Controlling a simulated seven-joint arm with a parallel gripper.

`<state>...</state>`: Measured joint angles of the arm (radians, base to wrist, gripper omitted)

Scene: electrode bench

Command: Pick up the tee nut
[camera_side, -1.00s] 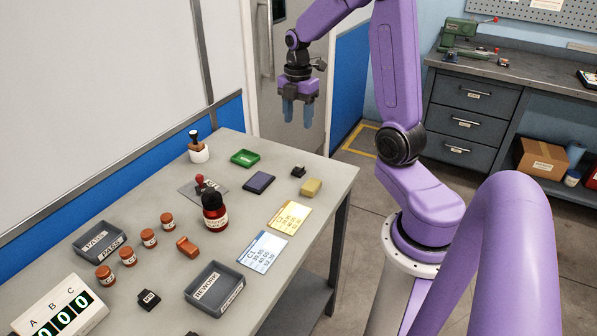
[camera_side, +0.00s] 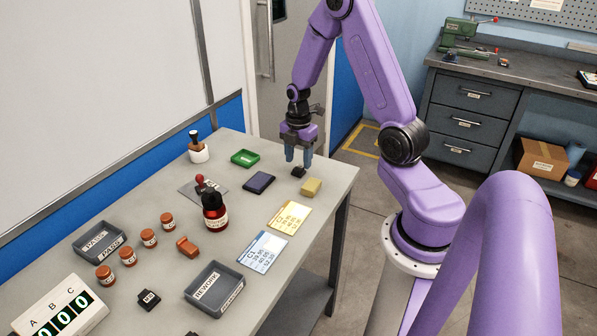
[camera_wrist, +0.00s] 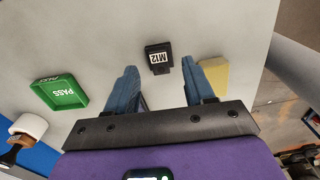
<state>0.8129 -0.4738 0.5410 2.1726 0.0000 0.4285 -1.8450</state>
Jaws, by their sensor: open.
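The tee nut appears to be the small black piece (camera_side: 299,173) near the far right part of the bench; in the wrist view it carries a white label reading M12 (camera_wrist: 158,56). My gripper (camera_side: 299,159) is open with blue fingers, pointing down just above it. In the wrist view the nut lies ahead of and between the two open fingers (camera_wrist: 159,70), with space on both sides. Nothing is held between the fingers. I cannot tell the exact height of the fingertips over the nut.
A yellow block (camera_side: 311,187) sits close beside the nut, near the right finger in the wrist view (camera_wrist: 215,74). A red bottle (camera_side: 215,215) and REWORK tray (camera_side: 214,287) stand nearer.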

